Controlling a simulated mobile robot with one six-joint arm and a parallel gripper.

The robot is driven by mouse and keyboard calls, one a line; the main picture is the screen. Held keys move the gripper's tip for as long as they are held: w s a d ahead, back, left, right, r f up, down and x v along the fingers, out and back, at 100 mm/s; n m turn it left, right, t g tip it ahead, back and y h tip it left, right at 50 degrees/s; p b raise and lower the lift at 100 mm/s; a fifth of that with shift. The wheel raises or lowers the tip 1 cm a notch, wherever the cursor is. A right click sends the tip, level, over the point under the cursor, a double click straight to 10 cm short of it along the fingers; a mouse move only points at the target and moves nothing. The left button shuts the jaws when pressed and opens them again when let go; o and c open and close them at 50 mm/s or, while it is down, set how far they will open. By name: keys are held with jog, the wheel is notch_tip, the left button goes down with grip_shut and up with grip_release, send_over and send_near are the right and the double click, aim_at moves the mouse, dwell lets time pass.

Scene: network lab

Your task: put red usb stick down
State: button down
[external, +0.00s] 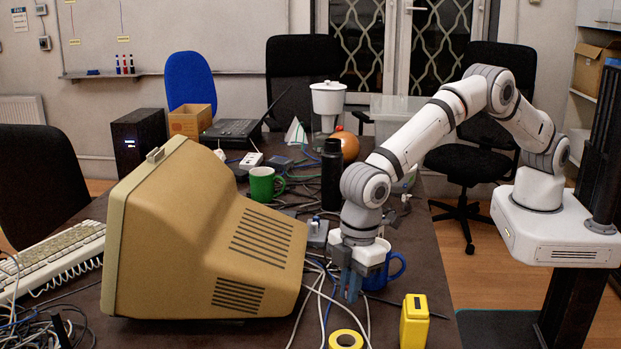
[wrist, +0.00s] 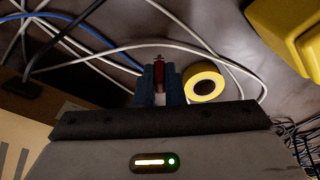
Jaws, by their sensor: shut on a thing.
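My gripper (external: 352,285) points down over the brown table, beside the old beige monitor's right side. In the wrist view the two blue-grey fingers (wrist: 160,88) are shut on the red USB stick (wrist: 159,75), which shows as a narrow dark red strip between them. The stick cannot be made out in the external view. I cannot tell how far it is above the table (external: 405,265).
The beige monitor (external: 205,240) stands left of my gripper. A blue mug (external: 388,272) is close on the right. White and blue cables (wrist: 110,50) cross the table there.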

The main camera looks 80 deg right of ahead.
jog(key=shift+f, duration=1.65)
jog(key=shift+f, duration=0.2)
jog(key=c, duration=1.5)
grip_release()
jog(key=r, duration=0.8)
jog(key=s+d+r, duration=0.1)
jog(key=r, duration=0.3)
jog(key=shift+r, duration=0.15)
